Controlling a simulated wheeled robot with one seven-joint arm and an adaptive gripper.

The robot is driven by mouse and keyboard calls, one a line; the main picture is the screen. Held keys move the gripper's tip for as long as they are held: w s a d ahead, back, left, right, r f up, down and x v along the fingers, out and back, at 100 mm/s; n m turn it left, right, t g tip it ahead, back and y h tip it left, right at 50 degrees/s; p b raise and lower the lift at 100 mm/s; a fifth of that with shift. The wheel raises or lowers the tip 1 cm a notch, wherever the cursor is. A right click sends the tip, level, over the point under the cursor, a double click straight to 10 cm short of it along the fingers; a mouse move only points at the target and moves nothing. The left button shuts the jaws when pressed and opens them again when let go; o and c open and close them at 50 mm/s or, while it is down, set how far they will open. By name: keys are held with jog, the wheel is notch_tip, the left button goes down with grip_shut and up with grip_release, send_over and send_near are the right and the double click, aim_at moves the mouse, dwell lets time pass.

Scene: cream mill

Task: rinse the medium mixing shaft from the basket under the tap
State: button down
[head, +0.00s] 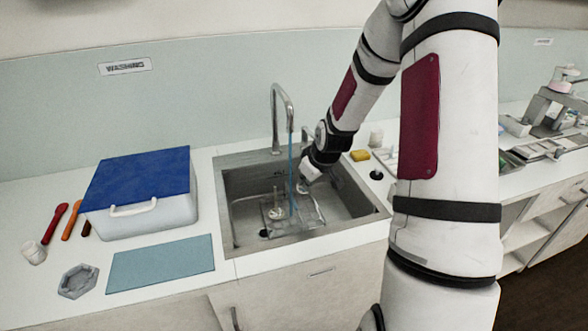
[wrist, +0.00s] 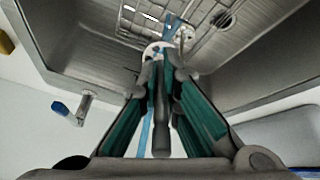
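My gripper (wrist: 160,72) is shut on a grey mixing shaft (wrist: 160,135) with a pale round head (wrist: 157,50). I cannot tell its size class. In the head view my gripper (head: 303,184) is low in the sink, beside the blue water stream (head: 291,170) that runs from the tap (head: 281,92). The stream also shows in the wrist view (wrist: 146,135), close to the held shaft; contact is unclear. The wire basket (head: 305,214) lies on the sink floor. Another shaft (head: 277,205) with a pale base stands in it.
The sink (head: 229,217) has raised walls around my gripper. A white box with a blue lid (head: 140,175) and a teal mat (head: 160,264) are on the left counter.

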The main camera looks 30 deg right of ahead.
jog(key=s+r+p, duration=0.3)
jog(key=shift+s+a+r, duration=0.1)
jog(key=shift+s+a, duration=0.2)
jog(key=shift+s, duration=0.1)
dwell(0.6)
